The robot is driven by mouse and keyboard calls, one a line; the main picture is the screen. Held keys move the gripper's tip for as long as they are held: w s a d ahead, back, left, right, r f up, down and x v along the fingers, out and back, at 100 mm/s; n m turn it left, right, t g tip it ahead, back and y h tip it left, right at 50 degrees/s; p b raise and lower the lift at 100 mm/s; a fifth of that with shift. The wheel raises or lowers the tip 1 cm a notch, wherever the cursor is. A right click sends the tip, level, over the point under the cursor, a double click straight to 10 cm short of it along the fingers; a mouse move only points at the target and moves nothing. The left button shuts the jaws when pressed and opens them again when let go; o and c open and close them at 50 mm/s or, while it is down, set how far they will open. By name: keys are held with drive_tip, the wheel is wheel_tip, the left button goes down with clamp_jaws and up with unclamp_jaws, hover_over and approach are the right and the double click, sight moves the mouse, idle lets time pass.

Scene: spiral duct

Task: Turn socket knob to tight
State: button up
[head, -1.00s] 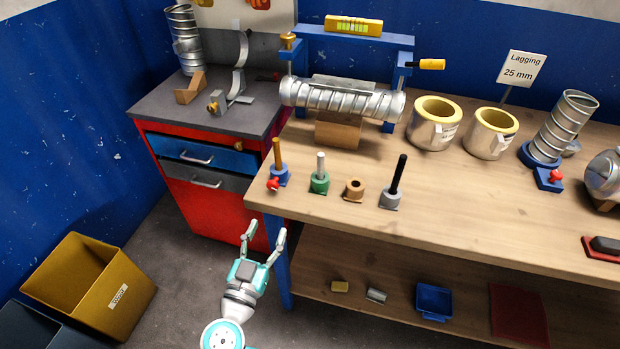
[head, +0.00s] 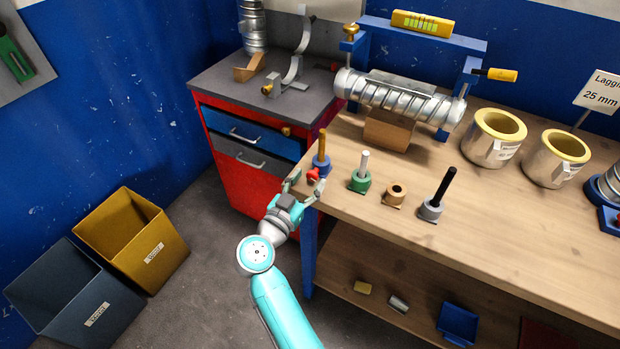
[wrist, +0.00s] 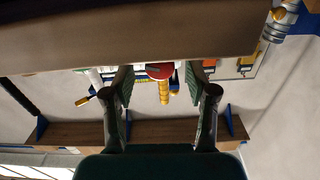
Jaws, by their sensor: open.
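The red knob (head: 313,174) sits low on the front of the blue socket (head: 323,165) at the bench's left front corner. A brown rod (head: 322,143) stands upright in this socket. My gripper (head: 306,183) is open at the bench edge, with its fingertips close to the knob. In the wrist view, the red knob (wrist: 160,70) shows between the two fingers of my gripper (wrist: 160,80), with visible gaps on both sides. The brown rod (wrist: 163,92) shows behind it. Contact with the knob cannot be made out.
Green (head: 360,181), tan (head: 395,194) and grey (head: 431,209) sockets stand to the right on the bench (head: 490,240). The red cabinet (head: 236,178) is close on the left. A small brass-coloured piece (head: 286,131) shows at its blue drawer. Two bins (head: 165,255) stand on the floor.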

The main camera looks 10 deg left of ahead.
drive_tip(key=shift+w+d, duration=0.25)
drive_tip(key=shift+w, duration=0.35)
clamp_jaws()
drive_tip(key=shift+m, duration=2.4)
unclamp_jaws()
drive_tip(key=v, duration=1.2)
